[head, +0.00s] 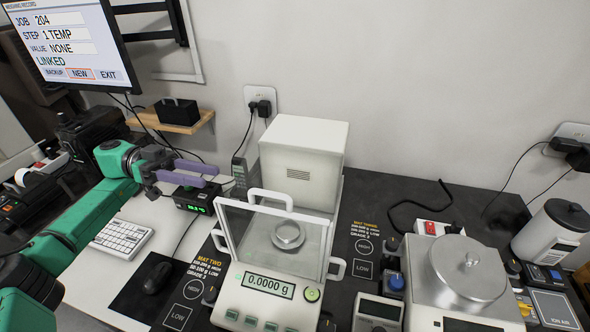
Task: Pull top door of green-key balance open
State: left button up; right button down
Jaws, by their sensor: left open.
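The green-key balance (254,311) stands at the centre front, its display reading 0.0000 g and a round green key (312,295) beside it. A white-framed clear draft shield surrounds its round metal pan (288,235). A white loop handle (270,194) stands at the shield's upper edge, and further loop handles show at its left and right sides. How far the top door is open I cannot tell. My left gripper (212,177), with purple fingers, is open and empty, left of the upper handle and apart from it in the picture. My right gripper is not in view.
A tall white housing (301,160) rises behind the pan. A small box with a green readout (193,203) lies below my left gripper. A second balance with a round metal lid (468,268) stands at right. A keyboard (122,238) and mouse (158,277) lie at left.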

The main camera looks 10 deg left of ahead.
aim_at(263, 192)
pick_arm(q)
jog(key=s+d+p, duration=0.1)
jog(key=d, duration=0.1)
jog(key=s+d+r+p, duration=0.1)
jog(key=s+d, duration=0.1)
jog(key=shift+r+p, duration=0.15)
jog(key=shift+p, duration=0.15)
jog(key=d+p, duration=0.2)
jog(key=d, duration=0.2)
jog(key=shift+w+d, duration=0.15)
jog(key=shift+d, duration=0.25)
jog(key=d, duration=0.1)
jog(key=d+p, duration=0.1)
jog(key=d, duration=0.2)
jog(key=shift+w+d+f, duration=0.1)
jog(key=shift+d+f, duration=0.2)
jog(key=shift+d, duration=0.2)
jog(key=shift+f, duration=0.1)
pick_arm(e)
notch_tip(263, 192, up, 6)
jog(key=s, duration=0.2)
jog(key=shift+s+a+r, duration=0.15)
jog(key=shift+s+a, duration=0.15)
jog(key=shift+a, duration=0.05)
pick_arm(q)
grip_shut()
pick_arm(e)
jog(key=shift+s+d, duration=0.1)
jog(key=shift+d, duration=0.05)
